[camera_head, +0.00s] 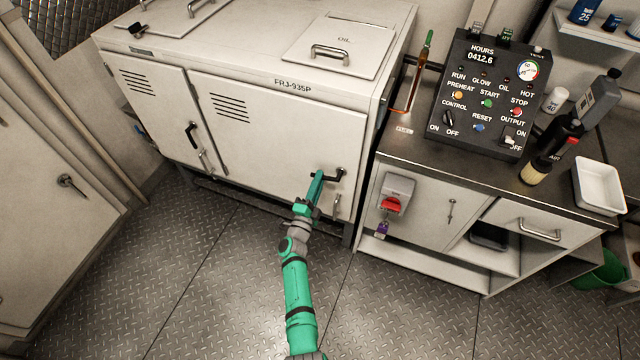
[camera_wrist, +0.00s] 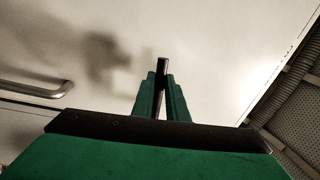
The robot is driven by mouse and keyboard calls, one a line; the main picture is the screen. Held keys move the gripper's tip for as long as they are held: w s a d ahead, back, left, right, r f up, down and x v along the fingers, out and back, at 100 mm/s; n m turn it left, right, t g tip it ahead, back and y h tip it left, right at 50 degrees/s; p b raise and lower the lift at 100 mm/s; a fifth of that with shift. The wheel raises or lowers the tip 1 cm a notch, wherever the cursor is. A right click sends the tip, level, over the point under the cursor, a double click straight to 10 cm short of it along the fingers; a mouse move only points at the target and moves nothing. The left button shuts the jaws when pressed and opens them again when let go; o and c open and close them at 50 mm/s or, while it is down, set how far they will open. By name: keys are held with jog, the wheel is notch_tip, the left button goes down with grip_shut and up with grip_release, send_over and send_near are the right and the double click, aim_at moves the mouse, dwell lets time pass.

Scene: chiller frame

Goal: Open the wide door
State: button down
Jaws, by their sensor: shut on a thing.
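The wide door (camera_head: 275,130) is the larger, right-hand white panel on the front of the FRJ-935P cabinet. It has vent slots at its upper left and looks flush with the cabinet front. A black handle (camera_head: 334,177) sits near its right edge. My gripper (camera_head: 318,179) is at this handle, its green fingers shut on it. In the wrist view my gripper (camera_wrist: 162,88) has its fingers close together, with a dark bar, the handle (camera_wrist: 162,66), between the tips. The fingers hide part of the handle.
A narrower door (camera_head: 155,105) with its own black handle is at left. A workbench (camera_head: 440,170) with a control box (camera_head: 487,95) and a red switch (camera_head: 391,204) stands close on the right. The metal floor (camera_head: 225,270) before the door is clear except for my arm.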

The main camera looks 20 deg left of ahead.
jog(key=shift+d+r+m+h, duration=0.15)
jog(key=shift+r+m+h, duration=0.25)
jog(key=shift+m, duration=0.6)
